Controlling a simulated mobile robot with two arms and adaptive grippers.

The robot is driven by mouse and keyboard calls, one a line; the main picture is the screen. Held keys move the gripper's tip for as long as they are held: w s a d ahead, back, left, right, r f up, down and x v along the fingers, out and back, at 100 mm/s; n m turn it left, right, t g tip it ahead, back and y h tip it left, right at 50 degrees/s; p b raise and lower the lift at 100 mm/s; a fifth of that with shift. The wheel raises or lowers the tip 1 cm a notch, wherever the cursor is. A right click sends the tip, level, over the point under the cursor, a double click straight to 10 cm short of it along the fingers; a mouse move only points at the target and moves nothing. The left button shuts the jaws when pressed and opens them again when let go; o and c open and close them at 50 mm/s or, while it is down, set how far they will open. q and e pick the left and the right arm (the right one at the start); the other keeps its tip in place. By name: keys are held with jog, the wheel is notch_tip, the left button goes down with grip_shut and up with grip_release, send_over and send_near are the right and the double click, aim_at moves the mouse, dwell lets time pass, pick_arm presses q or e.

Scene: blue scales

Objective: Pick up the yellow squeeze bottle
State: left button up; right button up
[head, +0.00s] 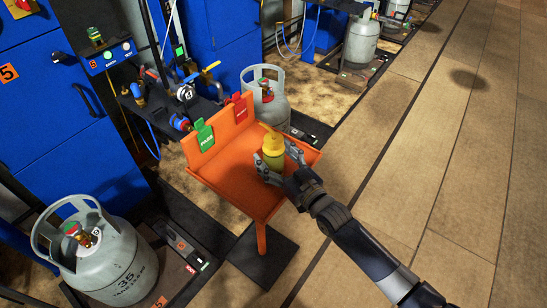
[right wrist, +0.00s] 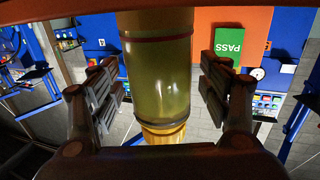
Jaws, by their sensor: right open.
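The yellow squeeze bottle (head: 273,148) stands upright on the orange stand (head: 236,185) in the head view. It has a yellow top and a translucent yellow-green body. My right gripper (head: 280,166) is at the bottle, with its fingers on either side of it. In the right wrist view the bottle (right wrist: 157,75) appears upside down between the two finger pads (right wrist: 160,95). A gap shows between the bottle and each pad, so the gripper is open around it. My left gripper is not in view.
A green PASS tag (head: 205,136) and a red tag (head: 240,107) hang on the stand's back panel. Grey gas cylinders stand at the lower left (head: 105,255) and behind the stand (head: 268,98). Blue cabinets (head: 60,120) line the left. The tiled floor at right is clear.

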jog(key=shift+w+a, duration=0.2)
jog(key=c, duration=1.4)
jog(key=shift+r, duration=0.1)
jog(key=shift+r, duration=0.1)
